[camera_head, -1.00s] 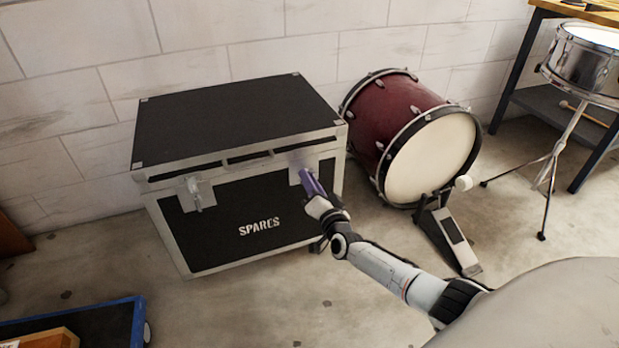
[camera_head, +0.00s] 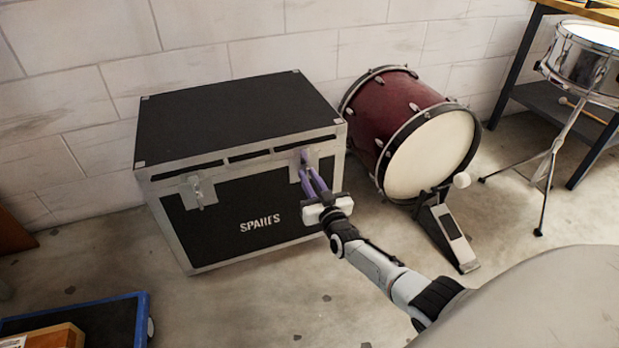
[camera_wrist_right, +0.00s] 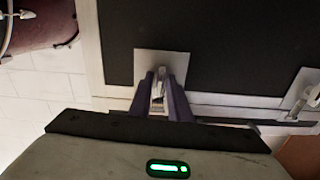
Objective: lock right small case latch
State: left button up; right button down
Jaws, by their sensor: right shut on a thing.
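The black case marked SPARES (camera_head: 240,112) stands against the wall with its lid down. Its right latch (camera_head: 305,160) is on the front face near the right corner, largely covered by my gripper. My right gripper (camera_head: 306,170), with purple fingers, is shut on that latch. In the right wrist view the fingers (camera_wrist_right: 160,88) close on both sides of the metal latch (camera_wrist_right: 158,84) in front of its pale plate (camera_wrist_right: 174,62). The left latch (camera_head: 198,193) hangs on its plate at the case's front left; it also shows in the right wrist view (camera_wrist_right: 304,102). My left gripper is not in view.
A dark red bass drum (camera_head: 395,108) with a pedal (camera_head: 448,233) stands close to the right of the case. A snare drum on a stand (camera_head: 583,62) is further right. A blue-edged cart (camera_head: 112,318) is at the lower left. The floor before the case is clear.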

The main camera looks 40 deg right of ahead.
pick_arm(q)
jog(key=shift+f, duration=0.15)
pick_arm(e)
jog(key=shift+n, duration=0.3)
jog(key=c, duration=1.8)
grip_release()
jog(key=shift+c, duration=0.2)
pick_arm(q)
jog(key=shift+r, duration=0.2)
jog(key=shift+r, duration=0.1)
pick_arm(e)
jog(key=shift+s, duration=0.1)
